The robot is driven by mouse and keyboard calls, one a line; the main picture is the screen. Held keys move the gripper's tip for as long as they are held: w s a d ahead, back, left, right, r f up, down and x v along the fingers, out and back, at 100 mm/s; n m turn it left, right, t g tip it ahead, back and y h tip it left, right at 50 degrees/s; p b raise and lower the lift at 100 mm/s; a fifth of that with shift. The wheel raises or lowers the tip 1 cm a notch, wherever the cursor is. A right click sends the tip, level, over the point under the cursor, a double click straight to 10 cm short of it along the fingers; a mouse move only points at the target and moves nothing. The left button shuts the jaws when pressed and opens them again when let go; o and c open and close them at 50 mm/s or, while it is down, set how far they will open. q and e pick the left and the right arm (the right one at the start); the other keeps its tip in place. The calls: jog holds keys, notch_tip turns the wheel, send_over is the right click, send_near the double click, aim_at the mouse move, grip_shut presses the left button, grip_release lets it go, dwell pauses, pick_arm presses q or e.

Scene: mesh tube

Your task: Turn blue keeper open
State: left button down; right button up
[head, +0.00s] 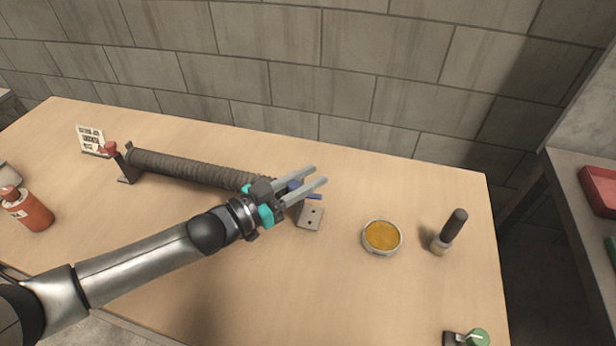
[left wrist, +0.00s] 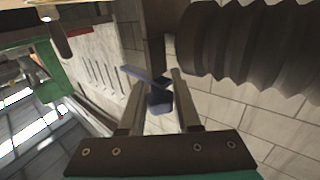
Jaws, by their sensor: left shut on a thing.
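A grey-brown ribbed tube (head: 190,168) lies across the back left of the table, with a dark stand and red knob (head: 108,148) at its left end. The blue keeper (head: 314,197) shows at the tube's right end, above a grey plate with holes (head: 310,218). My left gripper (head: 320,175) is shut on the keeper and partly hides it in the head view. In the left wrist view the keeper (left wrist: 158,102) sits between the two fingers of the gripper (left wrist: 155,90), and the ribbed tube (left wrist: 245,45) fills the upper right. My right gripper is not in view.
A round tin with yellow contents (head: 382,237) and a dark-handled brush (head: 450,230) stand to the right. A green-topped item (head: 478,338) is at the front right edge. A red bottle (head: 30,210) and a printed card (head: 90,139) are at the left. A block wall closes the back.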

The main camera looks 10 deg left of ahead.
pick_arm(q)
jog(key=shift+s+d+m+g+h+b, duration=0.15)
jog(key=shift+m+g+h+b, duration=0.65)
jog(key=shift+g+h+b, duration=0.1)
jog(key=c, duration=0.6)
grip_release()
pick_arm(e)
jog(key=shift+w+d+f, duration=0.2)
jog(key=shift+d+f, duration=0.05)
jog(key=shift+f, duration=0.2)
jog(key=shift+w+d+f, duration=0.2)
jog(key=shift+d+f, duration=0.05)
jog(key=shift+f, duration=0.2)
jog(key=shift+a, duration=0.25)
pick_arm(q)
jog(key=p+v, duration=0.2)
jog(key=v, duration=1.3)
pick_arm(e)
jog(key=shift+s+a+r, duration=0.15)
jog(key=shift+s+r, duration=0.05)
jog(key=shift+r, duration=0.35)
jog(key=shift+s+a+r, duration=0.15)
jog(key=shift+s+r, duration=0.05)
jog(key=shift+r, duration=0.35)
pick_arm(q)
jog(key=shift+s, duration=0.1)
